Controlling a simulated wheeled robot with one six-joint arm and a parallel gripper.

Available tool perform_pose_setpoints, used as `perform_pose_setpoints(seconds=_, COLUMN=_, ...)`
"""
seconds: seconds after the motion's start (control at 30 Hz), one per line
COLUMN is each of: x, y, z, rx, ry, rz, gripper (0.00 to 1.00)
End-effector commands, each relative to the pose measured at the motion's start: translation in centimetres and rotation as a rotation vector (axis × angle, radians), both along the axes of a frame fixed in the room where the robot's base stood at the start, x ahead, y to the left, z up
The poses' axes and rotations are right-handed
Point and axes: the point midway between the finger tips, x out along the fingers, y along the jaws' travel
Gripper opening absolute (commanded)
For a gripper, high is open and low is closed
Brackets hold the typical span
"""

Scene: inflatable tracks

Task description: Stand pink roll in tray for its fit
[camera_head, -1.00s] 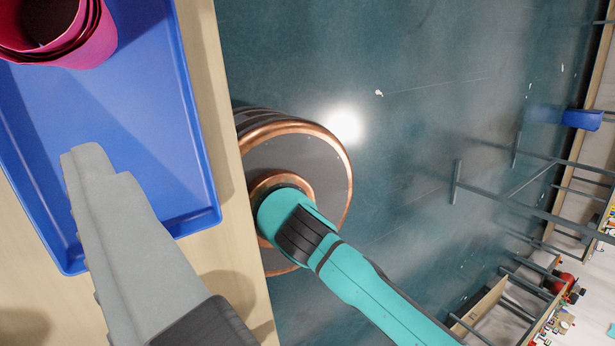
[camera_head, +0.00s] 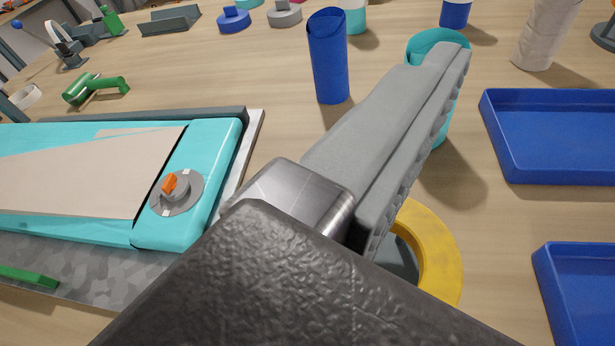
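The pink roll is not in view now. Two blue trays show at the right: a farther tray (camera_head: 490,125) and a nearer tray (camera_head: 548,285), both cut off by the picture edge. The parts of them I see are empty. My gripper (camera_head: 455,60) reaches up and right over the table, with one long grey finger showing. Its other finger is hidden, so its opening cannot be seen. A teal roll (camera_head: 443,125) is partly hidden behind the fingertip; I cannot tell whether they touch.
A blue roll (camera_head: 329,60) stands left of the fingertip. A beige roll (camera_head: 545,35) is at the back right. A yellow ring (camera_head: 440,250) lies beside the gripper. A teal machine with an orange knob (camera_head: 170,185) fills the left.

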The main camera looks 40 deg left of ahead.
Motion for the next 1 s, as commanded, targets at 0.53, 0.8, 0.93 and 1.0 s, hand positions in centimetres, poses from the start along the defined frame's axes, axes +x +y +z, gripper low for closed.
perform_pose_setpoints(seconds=0.53, x=-2.8, y=1.7, z=-0.4, rx=-0.066, ry=-0.124, rz=0.055, gripper=0.86)
perform_pose_setpoints(seconds=0.8, x=-2.8, y=1.6, z=-0.4, rx=-0.066, ry=-0.123, rz=0.055, gripper=0.86)
perform_pose_setpoints(seconds=0.93, x=-2.8, y=1.6, z=-0.4, rx=-0.066, ry=-0.123, rz=0.055, gripper=0.86)
perform_pose_setpoints(seconds=1.0, x=-2.8, y=1.6, z=-0.4, rx=-0.065, ry=-0.123, rz=0.055, gripper=0.86)
